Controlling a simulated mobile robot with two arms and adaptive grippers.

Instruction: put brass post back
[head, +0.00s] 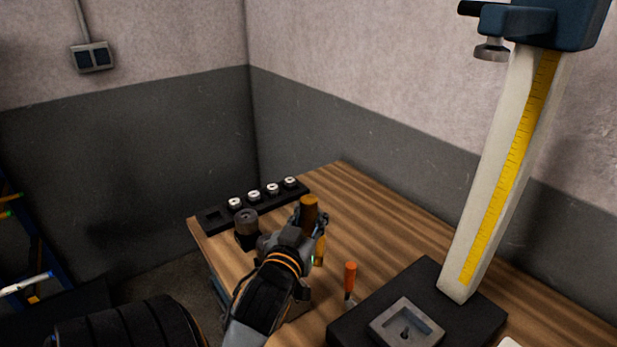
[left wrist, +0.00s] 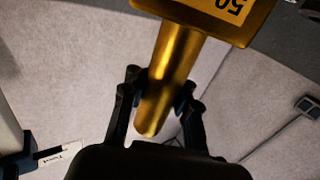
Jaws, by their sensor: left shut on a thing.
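The brass post (head: 309,208) is held in my left gripper (head: 306,232) above the wooden bench. Its upper end stands out above the fingers, and a golden part shows below them on the right. In the left wrist view the post (left wrist: 172,75) runs between the two fingers (left wrist: 162,98), which close on its narrower shaft. Its wider end carries a yellow label reading 50, seen upside down. In the head view my gripper hides the middle of the post, and I cannot tell whether its lower end touches the bench. My right gripper is not in view.
A black rack (head: 212,219) with several white-topped pieces lies along the bench's far left edge; its leftmost slot looks empty. A grey cylinder (head: 246,222) stands left of my gripper. An orange-handled tool (head: 350,277) and a tall scaled stand (head: 505,165) are to the right.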

